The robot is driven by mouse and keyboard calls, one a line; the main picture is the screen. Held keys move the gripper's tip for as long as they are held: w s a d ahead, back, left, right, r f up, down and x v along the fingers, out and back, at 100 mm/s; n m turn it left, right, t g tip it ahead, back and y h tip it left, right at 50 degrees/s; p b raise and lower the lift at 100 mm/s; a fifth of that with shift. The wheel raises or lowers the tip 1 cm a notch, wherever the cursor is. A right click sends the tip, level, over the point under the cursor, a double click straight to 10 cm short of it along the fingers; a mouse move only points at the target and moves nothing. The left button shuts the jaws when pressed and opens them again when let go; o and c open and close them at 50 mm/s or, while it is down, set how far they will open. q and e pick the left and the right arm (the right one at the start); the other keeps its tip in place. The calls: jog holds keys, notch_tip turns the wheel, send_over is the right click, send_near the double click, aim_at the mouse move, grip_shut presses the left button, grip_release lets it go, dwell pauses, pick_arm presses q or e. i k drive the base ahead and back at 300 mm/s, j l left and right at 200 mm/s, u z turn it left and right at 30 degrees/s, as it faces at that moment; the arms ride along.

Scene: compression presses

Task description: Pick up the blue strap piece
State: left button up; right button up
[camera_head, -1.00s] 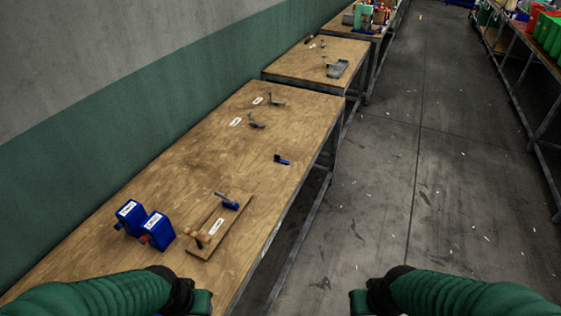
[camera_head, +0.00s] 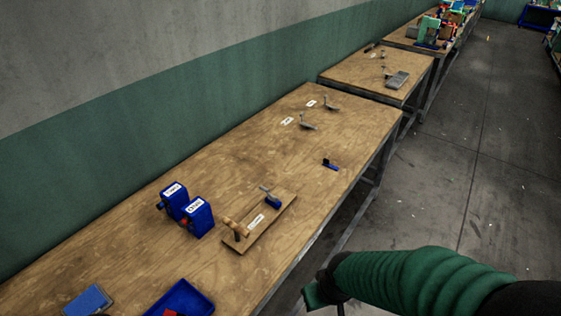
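A small dark blue piece (camera_head: 330,164) lies alone on the wooden table (camera_head: 225,265) near its right edge. It may be the blue strap piece, but it is too small to be sure. Another blue piece (camera_head: 273,201) sits on a wooden board (camera_head: 240,242) with a white label and a wooden-coloured handle-like part. My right gripper (camera_head: 315,297) is low in the view, to the right of the table's edge and well apart from both pieces. Its fingers are not clear. My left gripper is not in view.
Two blue boxes (camera_head: 173,201) (camera_head: 199,218) with labels stand left of the board. A blue tray (camera_head: 182,297) with something red and a flat blue item (camera_head: 88,301) are at the bottom left. Small metal parts (camera_head: 308,122) lie farther back. Open floor (camera_head: 450,180) is at right.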

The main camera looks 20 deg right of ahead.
aim_at(326, 161)
jog(key=i+l+u, duration=0.15)
jog(key=l+u, duration=0.3)
jog(key=i+l+u, duration=0.15)
jog(key=l+u, duration=0.8)
jog(key=l, duration=1.15)
jog(key=k+l+u, duration=0.15)
jog(key=l, duration=1.1)
jog(key=l+u, duration=0.15)
jog(key=l, duration=0.45)
jog(key=k+l+u, duration=0.1)
jog(key=l, duration=0.55)
jog(key=k, duration=0.05)
